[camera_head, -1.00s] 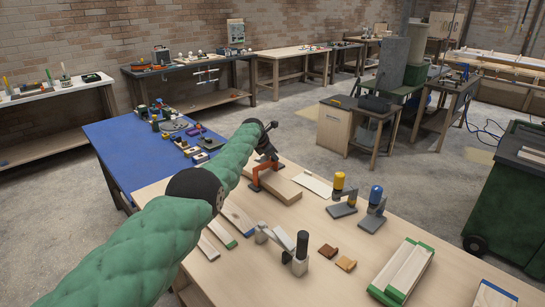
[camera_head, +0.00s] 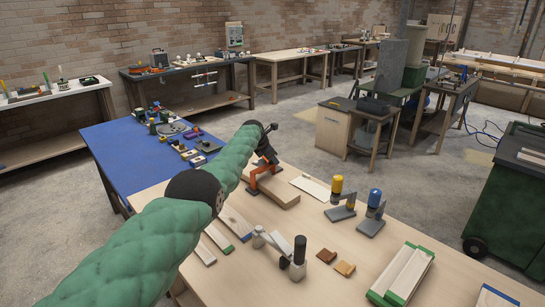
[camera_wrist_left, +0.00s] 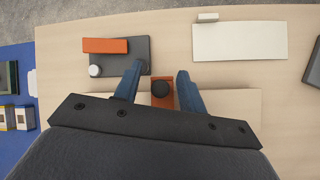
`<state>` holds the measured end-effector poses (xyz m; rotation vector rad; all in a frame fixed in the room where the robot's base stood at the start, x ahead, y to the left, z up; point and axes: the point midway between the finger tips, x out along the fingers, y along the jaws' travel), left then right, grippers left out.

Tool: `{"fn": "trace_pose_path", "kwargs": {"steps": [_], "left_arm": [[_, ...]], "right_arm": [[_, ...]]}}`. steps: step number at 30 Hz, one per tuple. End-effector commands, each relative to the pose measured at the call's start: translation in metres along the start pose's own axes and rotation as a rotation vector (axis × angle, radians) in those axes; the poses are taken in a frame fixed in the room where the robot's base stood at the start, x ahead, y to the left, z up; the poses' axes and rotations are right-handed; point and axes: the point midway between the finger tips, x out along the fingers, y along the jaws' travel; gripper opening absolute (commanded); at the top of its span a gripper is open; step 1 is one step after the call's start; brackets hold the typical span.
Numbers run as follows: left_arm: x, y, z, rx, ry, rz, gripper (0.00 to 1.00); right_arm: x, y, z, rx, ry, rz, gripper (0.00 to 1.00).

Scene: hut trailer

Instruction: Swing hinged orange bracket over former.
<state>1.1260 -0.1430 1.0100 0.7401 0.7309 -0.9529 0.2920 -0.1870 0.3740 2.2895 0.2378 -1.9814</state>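The orange bracket (camera_head: 264,168) stands on a pale wooden block (camera_head: 283,193) near the far left part of the bench. In the left wrist view the bracket (camera_wrist_left: 161,104) carries a round black knob (camera_wrist_left: 161,88). My left gripper (camera_wrist_left: 158,84) is open, with one blue finger on each side of the knob; I cannot tell whether they touch it. The wooden block (camera_wrist_left: 235,100) shows partly behind the gripper. A grey plate (camera_wrist_left: 133,52) with an orange bar (camera_wrist_left: 105,45) and a white cylinder lies beyond the fingers; which part is the former is unclear. My right gripper is out of view.
A white card (camera_head: 311,187) lies right of the block. Yellow-topped (camera_head: 338,190) and blue-topped (camera_head: 373,205) stands, a black-handled clamp (camera_head: 297,258) and green-edged boards (camera_head: 403,274) occupy the bench. A blue table (camera_head: 140,155) adjoins at left.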

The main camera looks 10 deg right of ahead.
Motion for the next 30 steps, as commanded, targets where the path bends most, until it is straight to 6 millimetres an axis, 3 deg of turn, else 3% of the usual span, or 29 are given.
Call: {"fn": "trace_pose_path", "kwargs": {"steps": [9,17,21,30], "left_arm": [[-0.004,0.001,0.003,0.000,0.000,-0.001,0.41],[-0.019,0.005,0.013,0.000,0.001,-0.001,0.41],[-0.034,0.009,0.024,0.001,-0.003,0.002,0.41],[-0.041,-0.013,0.045,0.003,-0.002,0.000,0.41]], "right_arm": [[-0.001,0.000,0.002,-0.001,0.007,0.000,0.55],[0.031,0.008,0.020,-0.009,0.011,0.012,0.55],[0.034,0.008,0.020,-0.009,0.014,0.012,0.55],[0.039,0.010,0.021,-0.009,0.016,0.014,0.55]]}}
